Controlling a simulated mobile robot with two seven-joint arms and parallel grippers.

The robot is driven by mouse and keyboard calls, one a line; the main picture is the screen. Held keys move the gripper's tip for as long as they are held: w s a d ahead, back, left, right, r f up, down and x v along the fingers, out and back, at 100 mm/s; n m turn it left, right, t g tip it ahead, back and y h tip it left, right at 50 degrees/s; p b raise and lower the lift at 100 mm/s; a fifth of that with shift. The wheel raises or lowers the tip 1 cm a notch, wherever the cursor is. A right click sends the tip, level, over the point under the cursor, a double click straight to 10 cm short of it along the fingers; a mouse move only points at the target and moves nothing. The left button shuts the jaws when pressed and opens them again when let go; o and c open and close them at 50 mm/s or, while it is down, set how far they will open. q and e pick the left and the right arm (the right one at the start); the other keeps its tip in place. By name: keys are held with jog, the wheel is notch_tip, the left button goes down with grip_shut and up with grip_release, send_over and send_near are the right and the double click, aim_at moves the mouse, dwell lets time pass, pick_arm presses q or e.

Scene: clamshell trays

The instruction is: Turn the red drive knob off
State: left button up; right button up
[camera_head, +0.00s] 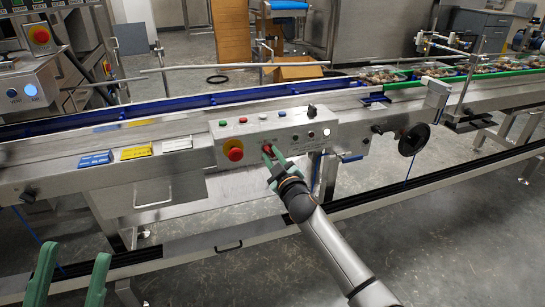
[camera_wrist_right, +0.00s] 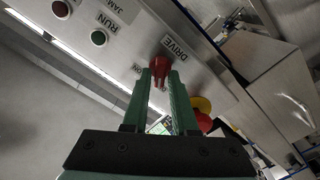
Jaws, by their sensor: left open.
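The red drive knob (camera_head: 267,149) is on the steel control box (camera_head: 222,130) of the conveyor. In the right wrist view the knob (camera_wrist_right: 160,70) is beside the DRIVE label, between my right fingertips. My right gripper (camera_head: 274,156) is at the box face; in its wrist view (camera_wrist_right: 162,80) both green fingers flank the knob with no clear gap. The fingers partly cover the knob, and its exact setting cannot be read. My left gripper (camera_head: 74,262) is open and empty at the lower left, in front of the conveyor and away from the box.
A red emergency button on a yellow base (camera_head: 234,152) is close left of my right gripper; the wrist view shows its yellow base (camera_wrist_right: 202,103). RUN's green button (camera_wrist_right: 98,38) is nearby. A black handwheel (camera_head: 413,139) projects at right. A long front rail (camera_head: 215,247) runs below.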

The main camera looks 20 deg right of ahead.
jog(key=shift+o, duration=1.4)
jog(key=shift+s+p, duration=0.3)
jog(key=shift+s, duration=0.25)
pick_arm(q)
jog(key=w+a+f+n+y+p, duration=0.1)
jog(key=w+f+n+y+p, duration=0.2)
jog(key=w+f+n+y, duration=0.2)
jog(key=shift+w+f+g+y, duration=0.35)
jog(key=shift+f+y, duration=0.25)
jog(key=shift+y, duration=0.3)
pick_arm(e)
jog(key=s, duration=1.1)
jog(key=shift+s+d, duration=0.25)
pick_arm(q)
jog(key=shift+s, duration=0.1)
